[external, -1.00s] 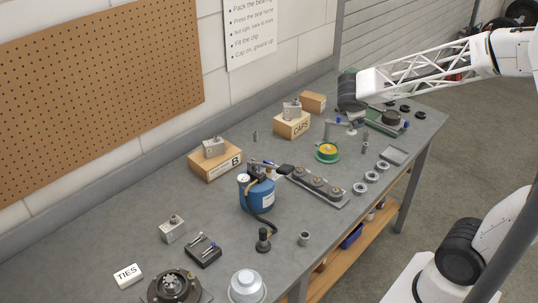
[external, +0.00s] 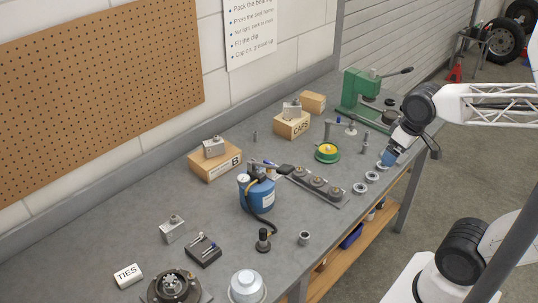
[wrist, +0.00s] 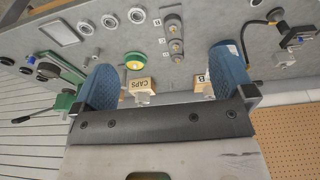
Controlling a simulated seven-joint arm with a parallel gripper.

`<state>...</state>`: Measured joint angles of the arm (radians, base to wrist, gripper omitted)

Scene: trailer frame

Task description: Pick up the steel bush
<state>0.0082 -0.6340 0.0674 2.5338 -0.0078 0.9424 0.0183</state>
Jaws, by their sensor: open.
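A small grey hollow cylinder (external: 304,238), which looks like the steel bush, stands on the bench near its front edge in the external view. I cannot make it out in the wrist view. My gripper (external: 388,160) is well beyond it, over the far part of the bench near the front edge, close to the metal rings. The wrist view shows my gripper (wrist: 165,78) with its two blue finger pads wide apart and nothing between them held.
Several metal rings (external: 360,188) lie along the front edge. A green dish (external: 327,153), a block with studs (external: 318,187), a blue pump (external: 257,195) with a hose, and a CAPS box (external: 292,126) stand mid-bench. A green press (external: 358,88) is at the far end.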

